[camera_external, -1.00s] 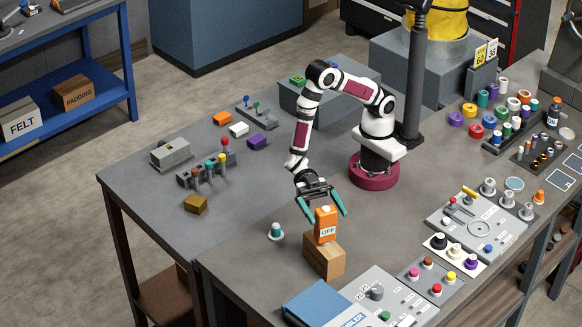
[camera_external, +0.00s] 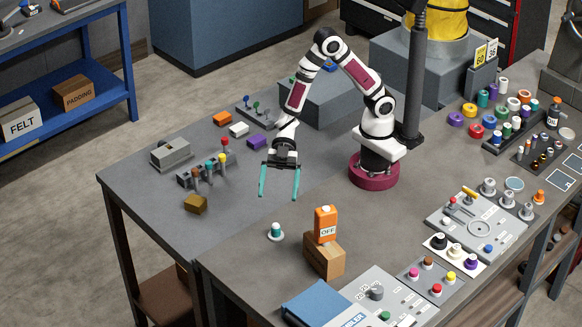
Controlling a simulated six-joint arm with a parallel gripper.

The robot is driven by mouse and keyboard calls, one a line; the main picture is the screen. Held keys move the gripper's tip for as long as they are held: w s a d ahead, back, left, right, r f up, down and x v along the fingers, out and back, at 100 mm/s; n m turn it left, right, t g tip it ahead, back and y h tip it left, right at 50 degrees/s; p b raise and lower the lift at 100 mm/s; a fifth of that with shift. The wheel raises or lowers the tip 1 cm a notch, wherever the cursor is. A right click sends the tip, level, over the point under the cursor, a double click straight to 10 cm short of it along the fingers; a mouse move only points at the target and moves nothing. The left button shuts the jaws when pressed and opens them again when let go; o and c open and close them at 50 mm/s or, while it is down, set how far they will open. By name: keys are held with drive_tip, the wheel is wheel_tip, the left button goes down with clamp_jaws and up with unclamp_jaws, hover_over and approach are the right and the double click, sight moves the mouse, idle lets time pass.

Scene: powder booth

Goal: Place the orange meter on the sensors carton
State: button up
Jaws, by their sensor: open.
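The orange meter (camera_external: 326,223) stands upright on top of the brown carton (camera_external: 324,258), with a white label reading OFF facing the camera. The carton sits on the grey table near its front edge. No lettering on the carton can be read from here. My gripper (camera_external: 279,195) has teal fingers, spread apart with nothing between them. It hangs pointing down over the table, up and to the left of the meter, clear of both meter and carton.
A white-and-teal knob (camera_external: 276,232) stands left of the carton. A blue binder (camera_external: 318,303) and a grey panel (camera_external: 375,293) lie in front. A rack of tools (camera_external: 205,173) and small blocks stand at left. The table's middle is clear.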

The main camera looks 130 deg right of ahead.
drive_tip(key=s+d+r+m+h, duration=0.25)
drive_tip(key=d+m+h, duration=0.35)
drive_tip(key=d+h, duration=0.3)
drive_tip(key=s+d+m+g+h, duration=0.1)
drive_tip(key=s+m+g+h, duration=0.1)
drive_tip(key=s+m+g, duration=0.3)
drive_tip(key=s+a+m+g+y, duration=0.1)
drive_tip(key=s+a+g, duration=0.1)
drive_tip(key=s, duration=0.6)
drive_tip(key=s+a+r+m+g+y, duration=0.1)
drive_tip(key=s+a+g, duration=0.1)
drive_tip(key=s+a, duration=0.3)
drive_tip(key=s+a+m+g+y, duration=0.1)
drive_tip(key=s+a+g, duration=0.1)
drive_tip(key=s, duration=0.9)
drive_tip(key=shift+a+r+m, duration=0.3)
drive_tip(key=shift+a, duration=0.55)
